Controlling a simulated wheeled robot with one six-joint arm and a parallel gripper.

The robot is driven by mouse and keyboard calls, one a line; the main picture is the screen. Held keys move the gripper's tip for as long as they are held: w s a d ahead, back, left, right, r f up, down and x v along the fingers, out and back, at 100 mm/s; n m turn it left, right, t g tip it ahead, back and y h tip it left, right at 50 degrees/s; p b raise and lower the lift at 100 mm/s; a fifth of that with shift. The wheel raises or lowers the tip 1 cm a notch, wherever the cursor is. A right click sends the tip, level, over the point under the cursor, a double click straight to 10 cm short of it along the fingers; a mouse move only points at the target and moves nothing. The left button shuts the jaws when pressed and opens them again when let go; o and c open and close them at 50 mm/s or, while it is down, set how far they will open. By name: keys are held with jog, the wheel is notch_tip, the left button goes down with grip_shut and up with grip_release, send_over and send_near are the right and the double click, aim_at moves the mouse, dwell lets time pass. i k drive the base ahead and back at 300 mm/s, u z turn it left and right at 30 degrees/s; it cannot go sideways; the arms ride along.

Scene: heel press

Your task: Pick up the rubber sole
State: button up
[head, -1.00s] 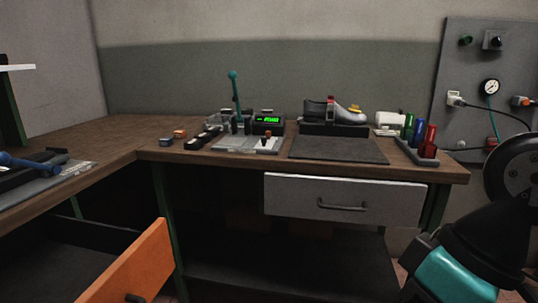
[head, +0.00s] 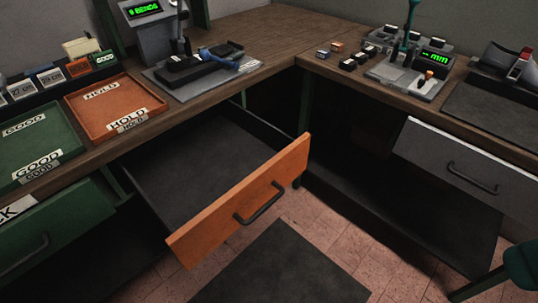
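I cannot make out a rubber sole for certain in the head view. A dark, flat-looking piece (head: 195,72) lies on the grey plate of the bend tester (head: 150,37) at the back left, beside a blue handle (head: 217,54); I cannot tell whether it is a sole or part of the machine. The orange-fronted drawer (head: 245,203) stands pulled out, and its dark bottom shows nothing lying on it. My gripper is out of view; only a teal piece, apparently of my arm, shows at the lower right edge.
An orange HOLD tray (head: 112,88) and a green GOOD tray (head: 72,150) sit on the left bench. A grey measuring device (head: 405,70) with several small blocks stands on the right bench. The open drawer juts over the floor. A dark mat (head: 285,275) lies before it.

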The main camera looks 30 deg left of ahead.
aim_at(177, 63)
jog(key=u, duration=1.35)
jog(key=k, duration=1.3)
jog(key=z, duration=0.6)
jog(key=i, duration=0.85)
jog(key=z, duration=0.45)
jog(key=i, duration=1.65)
jog(key=u, duration=0.7)
